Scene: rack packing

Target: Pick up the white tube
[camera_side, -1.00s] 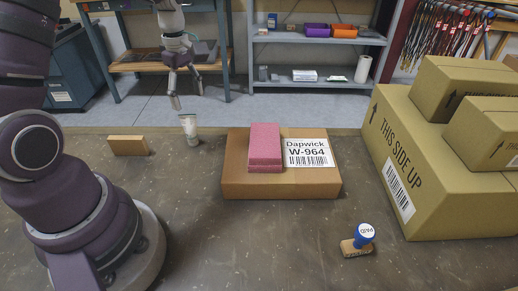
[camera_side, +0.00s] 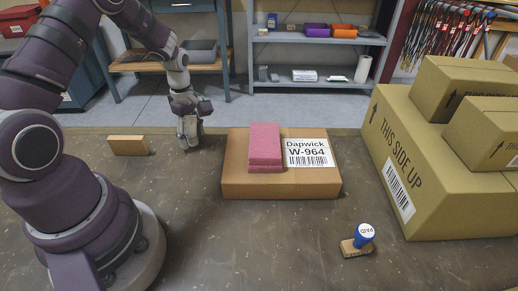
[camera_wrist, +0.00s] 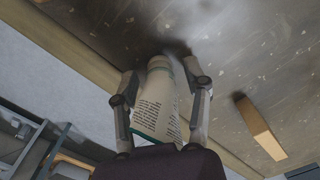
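The white tube (camera_wrist: 158,105), with dark printed text and green edging, shows in the wrist view with its wide end toward my gripper and its narrow end by the table. My gripper (camera_wrist: 162,70) has one finger on each side of the tube, with the fingertips low by the table. Narrow gaps seem to show between the fingers and the tube, so it looks open around it.
A tan block (camera_side: 128,145) lies left of my gripper. A cardboard box (camera_side: 270,187) with pink sponges (camera_side: 264,146) on it stands to the right. A blue-handled stamp (camera_side: 359,241) is in front, and large boxes (camera_side: 440,170) stand far right. The table between is clear.

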